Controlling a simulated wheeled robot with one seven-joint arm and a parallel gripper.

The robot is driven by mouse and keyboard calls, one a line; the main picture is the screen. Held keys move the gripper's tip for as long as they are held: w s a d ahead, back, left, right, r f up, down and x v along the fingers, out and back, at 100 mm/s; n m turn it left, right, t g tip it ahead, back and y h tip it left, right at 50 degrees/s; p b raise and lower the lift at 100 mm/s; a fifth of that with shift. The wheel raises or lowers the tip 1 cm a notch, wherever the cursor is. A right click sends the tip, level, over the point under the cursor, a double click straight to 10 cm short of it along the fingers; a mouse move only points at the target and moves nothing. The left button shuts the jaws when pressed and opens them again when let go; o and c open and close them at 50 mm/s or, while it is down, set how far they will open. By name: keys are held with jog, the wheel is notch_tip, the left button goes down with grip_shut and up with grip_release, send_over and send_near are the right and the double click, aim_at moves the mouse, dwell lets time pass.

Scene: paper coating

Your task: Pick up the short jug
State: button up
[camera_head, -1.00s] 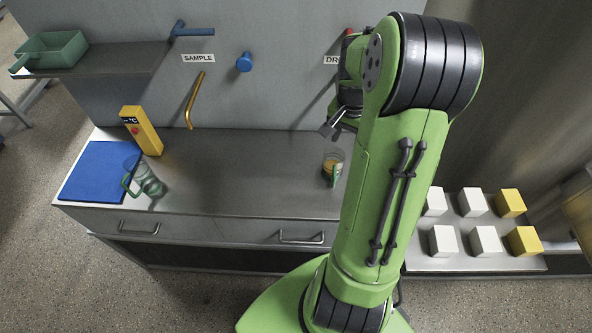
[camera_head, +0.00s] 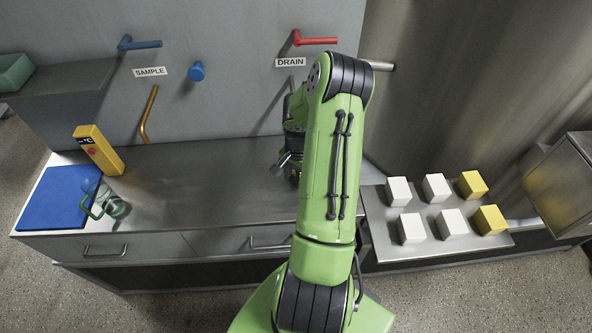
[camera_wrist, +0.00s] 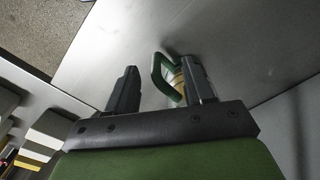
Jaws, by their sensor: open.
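In the wrist view a small jug (camera_wrist: 178,84) with a green handle (camera_wrist: 161,74) and a yellowish band stands on the metal counter. My gripper (camera_wrist: 159,72) is open. The handle shows between its two fingers, nearer the right one, which hides much of the jug's body. I cannot tell whether any finger touches it. In the head view my gripper (camera_head: 286,163) is low over the counter, and my arm and gripper hide nearly all of this jug. Another clear jug (camera_head: 110,206) with a green handle stands at the counter's left, beside the blue mat.
The counter (camera_head: 190,190) is clear between the left jug and my gripper. A yellow °C device (camera_head: 98,150) stands by the blue mat (camera_head: 52,198). Taps and pipes project from the back wall. White and yellow blocks (camera_head: 450,222) sit on a lower surface at right.

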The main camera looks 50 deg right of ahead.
aim_at(297, 186)
notch_tip(297, 186, down, 4)
jog(key=shift+w+f, duration=0.1)
jog(key=shift+f, duration=0.15)
jog(key=shift+r, duration=0.1)
grip_shut()
